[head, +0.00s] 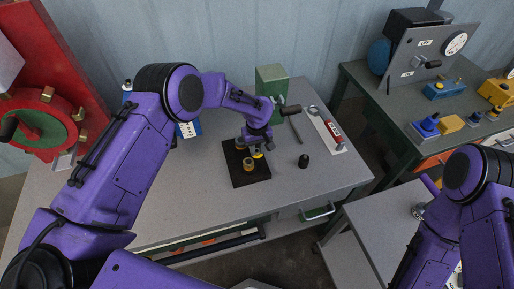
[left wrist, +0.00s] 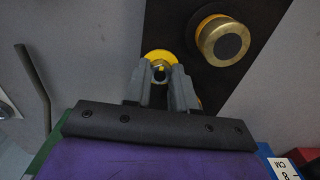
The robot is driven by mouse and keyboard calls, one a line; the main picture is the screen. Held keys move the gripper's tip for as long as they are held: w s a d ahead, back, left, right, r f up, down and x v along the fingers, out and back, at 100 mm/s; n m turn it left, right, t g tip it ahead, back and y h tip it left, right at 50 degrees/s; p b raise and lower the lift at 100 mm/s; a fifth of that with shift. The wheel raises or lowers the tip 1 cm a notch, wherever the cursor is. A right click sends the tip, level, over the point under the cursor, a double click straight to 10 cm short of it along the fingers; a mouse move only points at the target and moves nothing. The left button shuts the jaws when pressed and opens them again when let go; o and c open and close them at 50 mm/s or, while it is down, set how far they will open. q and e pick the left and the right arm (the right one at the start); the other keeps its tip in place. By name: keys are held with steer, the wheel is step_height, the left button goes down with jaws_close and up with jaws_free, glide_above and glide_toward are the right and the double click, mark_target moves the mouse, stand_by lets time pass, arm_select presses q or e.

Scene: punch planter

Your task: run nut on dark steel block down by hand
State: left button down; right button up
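The dark steel block (head: 238,176) lies flat on the grey bench and carries brass-coloured round pieces with yellow rings. In the left wrist view the block (left wrist: 262,18) runs across the top, with a large brass cap (left wrist: 223,41) to the right of my fingers. My left gripper (left wrist: 161,72) comes down over the block. Its two grey fingers sit close on either side of a small brass nut (left wrist: 159,56) on a dark stud, above a yellow ring, and appear closed on it. The fingers partly hide the nut. My right gripper is out of view.
A green box (head: 271,80) stands behind the block. The bench front is clear.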

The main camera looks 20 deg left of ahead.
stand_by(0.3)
arm_select(q)
steer(key=m+b, duration=0.1)
steer(key=m, duration=0.2)
steer(key=m+b, duration=0.1)
steer(key=m, duration=0.3)
steer(key=shift+m, duration=0.3)
steer(key=m, duration=0.4)
steer(key=shift+b, duration=0.35)
steer(key=m, duration=0.5)
steer(key=shift+b, duration=0.3)
steer(key=m, duration=0.3)
steer(key=shift+m, duration=0.3)
steer(key=m+b, duration=0.1)
steer(key=m, duration=0.2)
steer(key=shift+m, duration=0.3)
steer(key=m, duration=0.3)
steer(key=shift+m, duration=0.3)
steer(key=shift+m+b, duration=0.4)
steer(key=shift+m, duration=1.2)
